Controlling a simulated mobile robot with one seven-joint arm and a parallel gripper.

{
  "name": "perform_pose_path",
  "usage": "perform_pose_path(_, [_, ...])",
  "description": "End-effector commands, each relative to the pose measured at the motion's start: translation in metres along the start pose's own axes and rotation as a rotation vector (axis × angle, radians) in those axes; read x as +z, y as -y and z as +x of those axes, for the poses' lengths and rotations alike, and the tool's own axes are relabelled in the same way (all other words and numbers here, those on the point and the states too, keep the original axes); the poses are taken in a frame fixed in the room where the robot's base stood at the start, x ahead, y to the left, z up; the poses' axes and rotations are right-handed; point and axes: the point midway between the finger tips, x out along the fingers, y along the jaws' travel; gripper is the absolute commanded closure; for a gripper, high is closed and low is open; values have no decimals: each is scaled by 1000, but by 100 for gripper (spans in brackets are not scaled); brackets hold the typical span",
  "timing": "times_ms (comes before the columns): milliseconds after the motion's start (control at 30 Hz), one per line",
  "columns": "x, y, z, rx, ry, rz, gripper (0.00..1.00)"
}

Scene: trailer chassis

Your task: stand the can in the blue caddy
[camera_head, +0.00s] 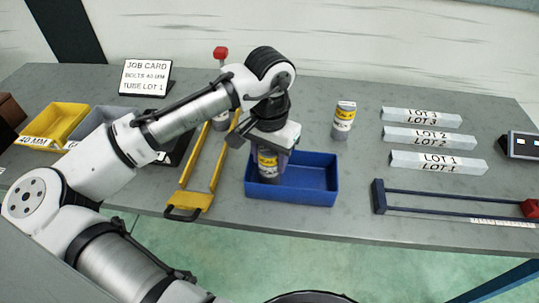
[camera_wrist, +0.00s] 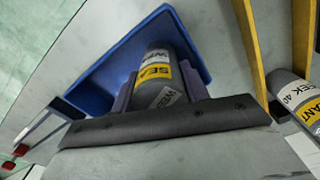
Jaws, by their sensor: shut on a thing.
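The can is a grey cylinder with a yellow and white label (camera_head: 267,165). It also shows in the wrist view (camera_wrist: 155,75), between the two purple-grey fingers. My gripper (camera_head: 268,158) is shut on the can, which looks upright. The can is at the left part of the blue caddy (camera_head: 315,190), a shallow open box. Its lower end is inside the caddy's outline in the head view; I cannot tell whether it touches the floor. The caddy's rim also shows in the wrist view (camera_wrist: 100,62), and its right part is empty.
Several labelled bars (camera_head: 437,162) and a blue rail fixture (camera_head: 455,203) lie at right. Yellow (camera_head: 55,122) and grey bins stand at far left.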

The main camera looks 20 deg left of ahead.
Motion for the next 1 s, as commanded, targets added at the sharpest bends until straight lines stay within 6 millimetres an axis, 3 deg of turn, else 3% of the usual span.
perform_pose_path(100, [0, 0, 0, 0, 0, 0, 46])
perform_pose_path(467, [0, 0, -7, -1, -1, 0, 46])
perform_pose_path(1000, [-1, 0, -108, -1, -1, 0, 46])
